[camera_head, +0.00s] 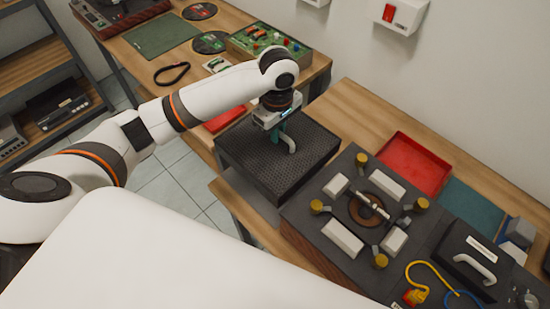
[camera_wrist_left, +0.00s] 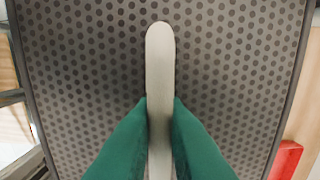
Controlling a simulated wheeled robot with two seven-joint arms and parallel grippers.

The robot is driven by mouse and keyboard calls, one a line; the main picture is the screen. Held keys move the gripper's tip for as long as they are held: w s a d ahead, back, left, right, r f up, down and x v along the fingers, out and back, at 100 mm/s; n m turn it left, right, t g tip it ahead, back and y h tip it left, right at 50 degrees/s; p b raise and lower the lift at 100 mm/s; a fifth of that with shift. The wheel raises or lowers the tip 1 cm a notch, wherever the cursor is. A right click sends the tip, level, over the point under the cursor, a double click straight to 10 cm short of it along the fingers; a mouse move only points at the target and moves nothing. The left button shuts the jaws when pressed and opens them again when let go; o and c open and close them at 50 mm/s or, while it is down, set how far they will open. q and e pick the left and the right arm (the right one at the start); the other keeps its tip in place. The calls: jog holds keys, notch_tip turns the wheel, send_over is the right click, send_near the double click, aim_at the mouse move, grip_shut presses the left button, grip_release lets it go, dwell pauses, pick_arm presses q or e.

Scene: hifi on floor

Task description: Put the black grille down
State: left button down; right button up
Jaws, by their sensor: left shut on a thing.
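The black grille (camera_head: 258,172) is a dark rectangular panel full of small holes, with a pale handle (camera_head: 290,145) on top. My left gripper (camera_head: 282,133) is above it with its green fingers on the handle. In the left wrist view the gripper (camera_wrist_left: 160,108) is shut on the pale handle (camera_wrist_left: 160,60), one finger on each side, and the grille (camera_wrist_left: 75,75) fills most of the picture. The grille is at the near edges of the tables; I cannot tell whether it touches the wood. My right gripper is not in view.
An opened hifi unit (camera_head: 320,215) with gold knobs stands right of the grille. A green circuit board (camera_head: 265,45) sits on the back table. Bare wood (camera_head: 350,115) shows behind the grille.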

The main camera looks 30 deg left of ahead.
aim_at(277, 148)
pick_arm(q)
notch_tip(277, 148, down, 7)
jog(key=shift+a+f, duration=0.1)
notch_tip(277, 148, down, 5)
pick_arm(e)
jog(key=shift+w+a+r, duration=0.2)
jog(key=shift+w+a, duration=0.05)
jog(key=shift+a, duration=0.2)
pick_arm(q)
jog(key=c, duration=1.5)
grip_release()
jog(key=shift+f, duration=0.1)
jog(key=shift+o, duration=0.2)
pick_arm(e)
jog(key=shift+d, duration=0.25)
